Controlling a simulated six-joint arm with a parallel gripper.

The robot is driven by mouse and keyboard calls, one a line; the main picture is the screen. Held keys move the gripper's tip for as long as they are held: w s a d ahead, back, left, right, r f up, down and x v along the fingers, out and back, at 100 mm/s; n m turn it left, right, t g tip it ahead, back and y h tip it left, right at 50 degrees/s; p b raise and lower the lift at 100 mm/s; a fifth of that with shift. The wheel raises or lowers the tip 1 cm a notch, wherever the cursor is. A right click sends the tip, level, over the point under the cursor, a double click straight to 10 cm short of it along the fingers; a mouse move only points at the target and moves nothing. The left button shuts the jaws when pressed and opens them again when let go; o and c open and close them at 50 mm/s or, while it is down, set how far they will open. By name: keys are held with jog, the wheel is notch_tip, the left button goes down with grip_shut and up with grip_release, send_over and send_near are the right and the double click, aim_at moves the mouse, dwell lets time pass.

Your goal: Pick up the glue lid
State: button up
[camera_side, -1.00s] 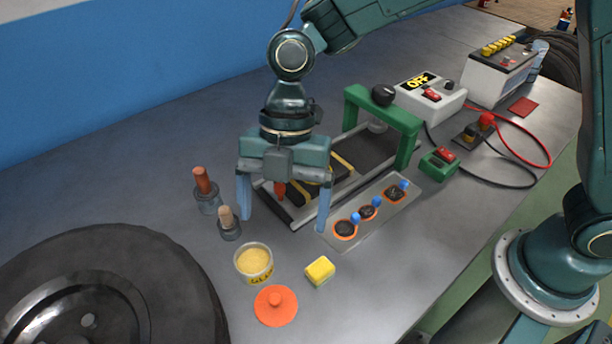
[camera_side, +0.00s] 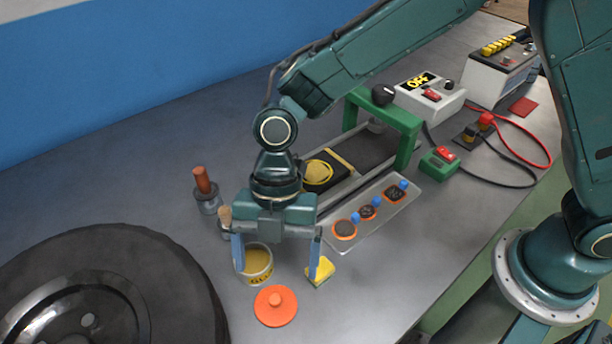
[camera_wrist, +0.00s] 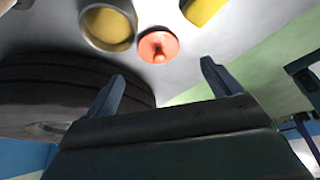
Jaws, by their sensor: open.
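The glue lid (camera_side: 275,306) is a round orange disc with a knob on top, lying flat on the grey bench in front of the glue pot. It also shows in the wrist view (camera_wrist: 158,46), ahead of the fingers and between their lines. The glue pot (camera_side: 256,263) stands open behind the lid, with yellow glue inside; one finger partly covers it in the side view. My gripper (camera_side: 277,272) is open and empty, above the bench. In the side view its fingers hang behind the lid, around the pot's position and beside the yellow sponge. It touches nothing that I can make out.
A yellow sponge (camera_side: 321,271) lies close to the right finger. A large black tyre (camera_side: 110,290) fills the front left. A patch tray (camera_side: 368,214) lies right; bench right of the lid is clear.

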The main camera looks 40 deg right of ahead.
aim_at(275, 296)
jog(key=shift+x, duration=1.05)
jog(key=shift+f, duration=0.1)
jog(key=shift+x, duration=2.5)
jog(key=shift+a, duration=0.15)
jog(key=shift+c, duration=0.2)
jog(key=c, duration=1)
